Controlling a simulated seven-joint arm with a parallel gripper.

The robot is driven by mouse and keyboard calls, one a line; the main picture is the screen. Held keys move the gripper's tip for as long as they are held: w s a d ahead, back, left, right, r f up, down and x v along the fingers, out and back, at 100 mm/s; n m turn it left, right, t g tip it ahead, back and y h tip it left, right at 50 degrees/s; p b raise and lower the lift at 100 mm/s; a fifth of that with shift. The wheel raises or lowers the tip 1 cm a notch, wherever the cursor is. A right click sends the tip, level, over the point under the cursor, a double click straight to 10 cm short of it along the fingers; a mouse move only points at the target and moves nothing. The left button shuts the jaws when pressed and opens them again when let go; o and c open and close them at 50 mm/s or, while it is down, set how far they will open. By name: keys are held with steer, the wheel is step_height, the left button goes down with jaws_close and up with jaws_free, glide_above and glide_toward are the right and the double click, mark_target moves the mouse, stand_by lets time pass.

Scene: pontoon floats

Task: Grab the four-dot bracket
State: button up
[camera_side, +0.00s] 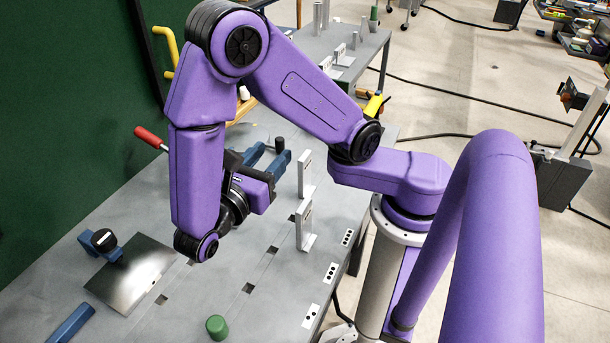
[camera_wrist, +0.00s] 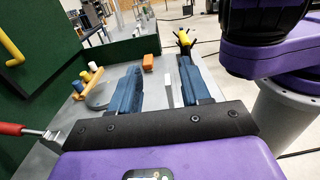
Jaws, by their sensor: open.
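Two pale L-shaped brackets stand upright on the grey table in the side view, a rear one (camera_side: 305,174) and a front one (camera_side: 305,228). Each carries a small dark-marked label near its top; the dots are too small to count, so I cannot tell which is the four-dot bracket. My gripper (camera_side: 268,158) is open and empty, its blue fingers pointing to the back, left of the rear bracket. In the wrist view my gripper (camera_wrist: 158,67) has its fingers wide apart. A thin pale upright piece (camera_wrist: 168,90) shows between them, apparently a bracket.
Dotted labels (camera_side: 331,272) line the table's right edge beside small dark slots. A metal plate (camera_side: 130,277), a blue clamp (camera_side: 104,249), a blue bar (camera_side: 72,323) and a green cylinder (camera_side: 217,327) lie toward the front. An orange block (camera_wrist: 148,62) stands beyond the fingers.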

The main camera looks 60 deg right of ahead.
glide_toward(309, 151)
steer(key=d, duration=1)
steer(key=shift+w+f, duration=0.1)
steer(key=shift+f, duration=0.25)
steer(key=shift+c, duration=0.3)
jaws_close()
